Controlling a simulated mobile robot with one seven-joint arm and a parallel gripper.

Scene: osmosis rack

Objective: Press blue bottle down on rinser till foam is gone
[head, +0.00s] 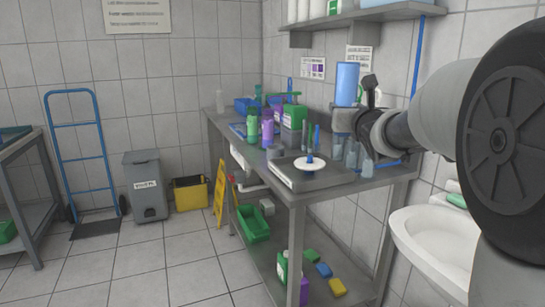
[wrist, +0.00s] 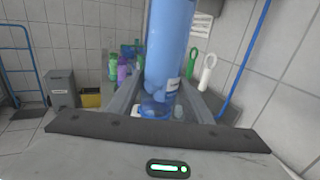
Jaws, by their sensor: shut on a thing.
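The blue bottle (head: 347,84) is held upright or nearly so above the bench. It also fills the top middle of the wrist view (wrist: 170,45), between my two fingers. My gripper (head: 343,120) is shut on it, around its lower part. The rinser (head: 311,164) is a white disc with a blue nozzle in the middle, on a grey base at the front of the bench. The bottle is apart from the rinser, higher and to its right in the head view. The bottle's opening is hidden, and I cannot tell any foam.
The metal bench (head: 357,189) carries green and purple bottles (head: 267,128) at the back and clear glasses (head: 351,156) beside the rinser. A shelf (head: 370,17) hangs on the wall above. A white sink (head: 432,238) is at the right. Free air lies above the rinser.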

